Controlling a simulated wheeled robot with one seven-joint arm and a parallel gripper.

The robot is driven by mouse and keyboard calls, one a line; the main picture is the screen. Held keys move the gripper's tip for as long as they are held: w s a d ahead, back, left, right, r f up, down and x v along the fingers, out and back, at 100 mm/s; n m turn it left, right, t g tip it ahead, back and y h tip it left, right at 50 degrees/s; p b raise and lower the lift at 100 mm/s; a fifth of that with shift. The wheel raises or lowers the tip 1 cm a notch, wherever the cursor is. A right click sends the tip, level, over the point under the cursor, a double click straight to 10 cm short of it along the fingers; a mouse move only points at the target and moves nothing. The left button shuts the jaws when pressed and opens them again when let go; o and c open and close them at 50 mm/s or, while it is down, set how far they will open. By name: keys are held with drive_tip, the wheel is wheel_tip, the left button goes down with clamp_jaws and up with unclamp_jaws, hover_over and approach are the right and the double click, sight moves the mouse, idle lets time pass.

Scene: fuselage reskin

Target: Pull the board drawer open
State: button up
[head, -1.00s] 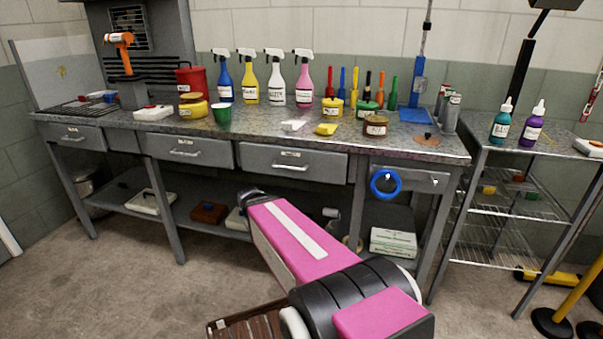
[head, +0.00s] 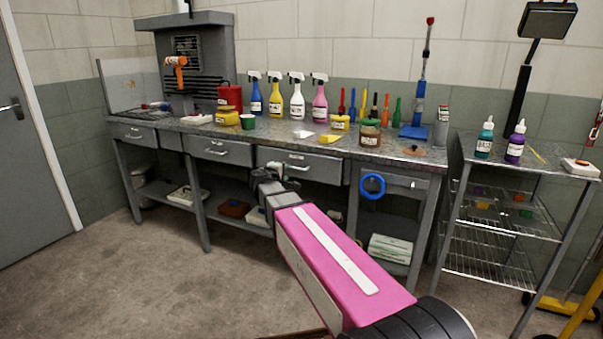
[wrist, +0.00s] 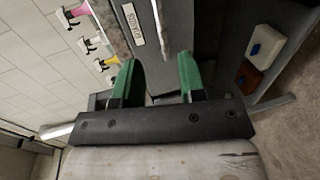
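The drawer in front of my gripper is grey with a metal bar handle and a white label, and looks shut under the bench top in the head view (head: 322,168). In the wrist view its front (wrist: 182,25), label (wrist: 132,22) and handle (wrist: 159,25) are close ahead; the label's text is too small to read surely. My gripper (wrist: 160,78) has two green fingers apart with nothing between their pads. The handle lines up with the gap, just beyond the fingertips. In the head view my gripper (head: 268,174) is in front of this drawer and partly covers it.
Similar drawers (head: 220,149) lie to the left. A blue ring (head: 372,186) hangs on the cabinet front to the right. Spray bottles (head: 297,98) and cans stand on the bench top. A wire rack (head: 500,228) stands at right. The floor at left is clear.

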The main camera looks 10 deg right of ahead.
sight(294, 168)
drive_tip(key=x, duration=1)
drive_tip(key=shift+w+d, duration=0.1)
drive_tip(key=shift+w, duration=0.1)
clamp_jaws()
